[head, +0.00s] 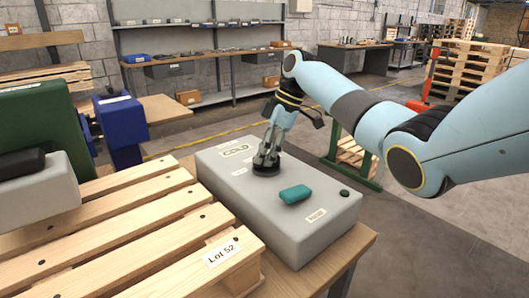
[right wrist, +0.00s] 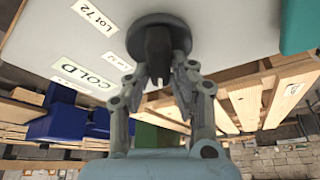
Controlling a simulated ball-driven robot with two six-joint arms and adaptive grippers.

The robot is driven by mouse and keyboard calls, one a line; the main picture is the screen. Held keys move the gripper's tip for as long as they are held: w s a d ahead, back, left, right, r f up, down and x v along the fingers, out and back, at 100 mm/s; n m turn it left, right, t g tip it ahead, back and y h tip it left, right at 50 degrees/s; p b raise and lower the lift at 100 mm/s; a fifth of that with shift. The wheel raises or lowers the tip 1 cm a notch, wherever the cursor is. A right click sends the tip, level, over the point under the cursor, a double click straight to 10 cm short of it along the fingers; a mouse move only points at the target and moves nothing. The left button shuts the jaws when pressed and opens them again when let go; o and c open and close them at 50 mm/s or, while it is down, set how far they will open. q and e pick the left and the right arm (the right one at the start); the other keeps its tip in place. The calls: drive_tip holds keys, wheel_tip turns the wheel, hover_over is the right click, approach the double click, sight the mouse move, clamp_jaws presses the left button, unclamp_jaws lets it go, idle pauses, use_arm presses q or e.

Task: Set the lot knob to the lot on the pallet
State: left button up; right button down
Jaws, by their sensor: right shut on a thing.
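The lot knob is a dark round dial (head: 265,173) on top of a light grey control box (head: 325,239). My right gripper (head: 267,160) reaches down onto it. In the right wrist view, the gripper (right wrist: 160,78) has its fingers shut on the raised grip of the knob (right wrist: 158,22). Labels lie around the knob; one reads "Lot 72" (right wrist: 95,16), and another, smaller, is hard to read. I cannot tell which label the knob points at. The wooden pallet (head: 125,223) carries a white label reading "Lot 52" (head: 221,252). My left gripper is not in view.
A teal block (head: 295,194) and a dark green button (head: 344,193) sit on the box, right of the knob. A "COLD" sign (head: 236,150) lies on the box beyond the knob. Blue and green equipment (head: 122,125) stands behind the pallet at the left.

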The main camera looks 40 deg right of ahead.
drive_tip(key=shift+r+m+p, duration=0.2)
drive_tip(key=shift+m+p, duration=0.1)
drive_tip(key=shift+p, duration=0.55)
drive_tip(key=m+t+h+p, duration=0.1)
drive_tip(key=m+p, duration=0.3)
drive_tip(key=p, duration=0.1)
drive_tip(key=m+t+h+p, duration=0.1)
drive_tip(key=m+p, duration=0.3)
drive_tip(key=p, duration=0.2)
drive_tip(key=shift+w+d+h, duration=0.1)
drive_tip(key=shift+w+h, duration=0.05)
drive_tip(key=shift+h, duration=0.15)
drive_tip(key=shift+f+m+t+h+p, duration=0.1)
drive_tip(key=shift+m+t+h+p, duration=0.35)
drive_tip(key=shift+m+p, duration=1)
drive_tip(key=shift+d+m, duration=0.1)
drive_tip(key=shift+m, duration=0.15)
drive_tip(key=c, duration=1.2)
unclamp_jaws()
drive_tip(key=shift+o, duration=0.2)
drive_tip(key=v, duration=1.2)
drive_tip(key=shift+w+a, duration=0.2)
